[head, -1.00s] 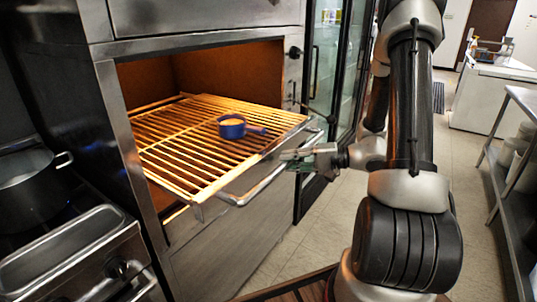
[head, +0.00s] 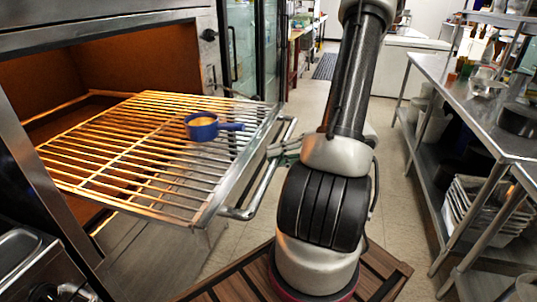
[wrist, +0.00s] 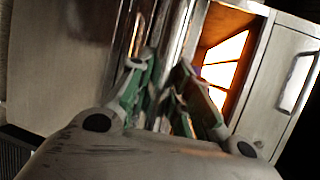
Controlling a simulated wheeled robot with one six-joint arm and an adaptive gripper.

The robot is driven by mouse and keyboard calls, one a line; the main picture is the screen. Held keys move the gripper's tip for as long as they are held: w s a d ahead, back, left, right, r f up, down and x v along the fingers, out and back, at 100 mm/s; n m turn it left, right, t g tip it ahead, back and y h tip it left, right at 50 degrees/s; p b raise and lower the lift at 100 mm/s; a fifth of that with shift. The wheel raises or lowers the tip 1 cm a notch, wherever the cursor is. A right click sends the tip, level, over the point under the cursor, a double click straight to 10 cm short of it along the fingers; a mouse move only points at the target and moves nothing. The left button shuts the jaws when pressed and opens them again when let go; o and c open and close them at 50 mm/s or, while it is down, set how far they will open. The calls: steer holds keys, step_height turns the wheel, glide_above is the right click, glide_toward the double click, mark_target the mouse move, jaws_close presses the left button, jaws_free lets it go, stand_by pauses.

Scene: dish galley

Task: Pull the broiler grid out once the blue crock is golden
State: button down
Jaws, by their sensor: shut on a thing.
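The broiler grid (head: 150,165) is a wire rack that extends well out of the glowing broiler opening in the head view. The blue crock (head: 203,132), a small handled dish with a golden top, sits upright on the grid toward its front right part. A tubular handle (head: 258,195) runs along the grid's front edge. My gripper (head: 285,146) is at the far part of this handle, partly hidden behind my arm. In the wrist view my gripper's fingers (wrist: 167,85) close around a metal bar. The crock is not clear in the wrist view.
The broiler cavity (head: 135,62) glows orange at the left. A steel table (head: 480,110) with shelves and pans stands at the right. Glass-door coolers (head: 246,45) stand behind the broiler. Tiled floor is open between them.

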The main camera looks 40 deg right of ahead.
stand_by(0.3)
steer(key=c, duration=1.3)
jaws_free()
steer(key=shift+d, duration=0.15)
steer(key=v, duration=1.1)
steer(key=shift+s+d, duration=0.3)
steer(key=shift+r, duration=0.1)
